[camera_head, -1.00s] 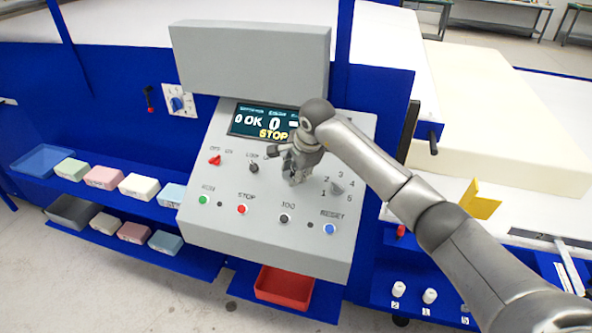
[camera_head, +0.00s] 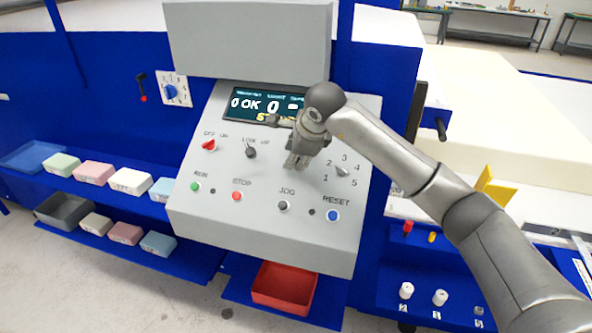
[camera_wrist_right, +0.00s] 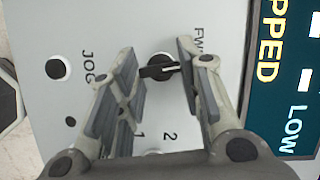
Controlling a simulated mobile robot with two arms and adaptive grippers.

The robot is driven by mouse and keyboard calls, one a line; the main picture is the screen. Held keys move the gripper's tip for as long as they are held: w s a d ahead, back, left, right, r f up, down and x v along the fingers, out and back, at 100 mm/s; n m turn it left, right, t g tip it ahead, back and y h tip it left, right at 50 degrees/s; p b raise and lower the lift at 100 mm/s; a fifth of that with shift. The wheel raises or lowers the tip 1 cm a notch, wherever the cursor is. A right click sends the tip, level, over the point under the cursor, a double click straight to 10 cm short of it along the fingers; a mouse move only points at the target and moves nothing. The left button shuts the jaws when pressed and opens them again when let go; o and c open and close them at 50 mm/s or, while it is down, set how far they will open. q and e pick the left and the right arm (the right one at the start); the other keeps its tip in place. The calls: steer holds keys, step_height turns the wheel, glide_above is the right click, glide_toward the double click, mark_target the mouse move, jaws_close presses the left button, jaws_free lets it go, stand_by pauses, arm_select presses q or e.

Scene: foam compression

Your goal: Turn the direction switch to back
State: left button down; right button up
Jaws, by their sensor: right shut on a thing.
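The grey control panel (camera_head: 262,205) stands in the middle of the head view. My right gripper (camera_head: 292,164) is down at the panel below the display and hides the direction switch there. In the right wrist view the direction switch (camera_wrist_right: 157,70) is a black handle on a round light base, with an FWD label beside it. The BACK label is not readable. My left gripper is not in view.
Nearby on the panel are the 1–5 selector (camera_head: 343,171), the black lock knob (camera_head: 251,152), a red switch (camera_head: 209,145) and the JOG button (camera_head: 284,205). The display (camera_head: 262,104) lies above, partly covered by my arm. A red bin (camera_head: 284,287) sits below.

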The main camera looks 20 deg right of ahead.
steer(key=m+b, duration=0.2)
steer(key=b, duration=0.2)
steer(key=m+t+h+b, duration=0.1)
steer(key=m+b, duration=0.2)
steer(key=b, duration=0.1)
steer(key=m+t+h+b, duration=0.1)
steer(key=m+b, duration=0.2)
steer(key=b, duration=0.1)
steer(key=shift+s+a+f+b, duration=0.2)
steer(key=shift+f+b, duration=0.2)
steer(key=shift+r+m+t+h+b, duration=0.2)
steer(key=shift+m+t+h+b, duration=0.15)
steer(key=shift+m+b, duration=0.95)
steer(key=o, duration=1)
steer(key=v, duration=1.2)
steer(key=shift+a+r, duration=0.1)
